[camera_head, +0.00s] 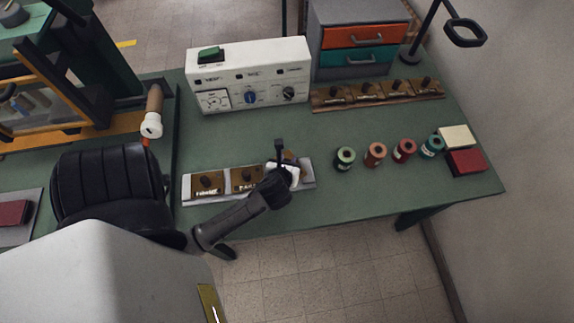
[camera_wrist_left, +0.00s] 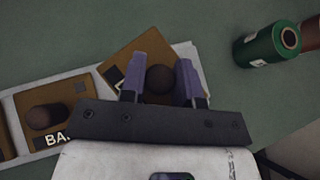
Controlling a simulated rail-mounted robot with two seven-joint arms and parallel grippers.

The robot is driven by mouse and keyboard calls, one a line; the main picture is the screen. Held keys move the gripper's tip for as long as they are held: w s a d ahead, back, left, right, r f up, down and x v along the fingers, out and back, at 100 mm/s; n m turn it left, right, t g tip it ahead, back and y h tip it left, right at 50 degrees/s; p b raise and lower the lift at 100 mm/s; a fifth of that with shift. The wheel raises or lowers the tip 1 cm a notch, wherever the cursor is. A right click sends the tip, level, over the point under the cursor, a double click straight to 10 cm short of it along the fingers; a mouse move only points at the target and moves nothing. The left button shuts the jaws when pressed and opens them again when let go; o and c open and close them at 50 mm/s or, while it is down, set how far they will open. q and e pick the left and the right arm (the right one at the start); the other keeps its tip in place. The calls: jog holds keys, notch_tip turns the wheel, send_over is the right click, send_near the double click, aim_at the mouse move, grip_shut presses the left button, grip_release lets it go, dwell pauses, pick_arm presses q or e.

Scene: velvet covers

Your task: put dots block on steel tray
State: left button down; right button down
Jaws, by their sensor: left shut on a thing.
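The steel tray (camera_head: 308,179) lies near the front of the green table. Two brown blocks with dark knobs, a left one (camera_head: 207,183) and a middle one (camera_head: 244,180), sit on it. My left gripper (camera_head: 284,167) is over the tray's right part. In the left wrist view its fingers (camera_wrist_left: 159,82) are shut on the dark knob of a brown block (camera_wrist_left: 134,62). This block is turned askew to the tray (camera_wrist_left: 13,112). Its label is hidden, so I cannot read whether it is the dots block. I cannot tell if it touches the tray. My right gripper is not in view.
A wooden rack (camera_head: 377,95) with several knobbed blocks stands at the back right. Several thread spools (camera_head: 375,154) stand right of the tray, beside cream (camera_head: 457,137) and red (camera_head: 467,162) boxes. A white control box (camera_head: 247,75) stands behind. The table between is clear.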

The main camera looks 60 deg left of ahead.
pick_arm(q)
notch_tip(320, 180, down, 4)
jog(key=shift+r+b, duration=0.25)
jog(key=shift+b, duration=0.25)
jog(key=c, duration=0.8)
grip_release()
jog(key=shift+f, duration=0.1)
jog(key=shift+c, duration=0.2)
jog(key=shift+d+r, duration=0.1)
jog(key=shift+r, duration=0.15)
jog(key=s+d+r+n+g+h+p, duration=0.1)
jog(key=s+d+r+n+h, duration=0.2)
jog(key=d+n, duration=0.5)
jog(key=s+d+r+n+g+h+p, duration=0.1)
jog(key=s+d+n+h, duration=0.5)
jog(key=n, duration=0.9)
notch_tip(320, 180, up, 2)
jog(key=shift+s+d+r+n+g, duration=0.3)
jog(key=shift+s+d+g, duration=0.3)
jog(key=shift+s+d, duration=0.45)
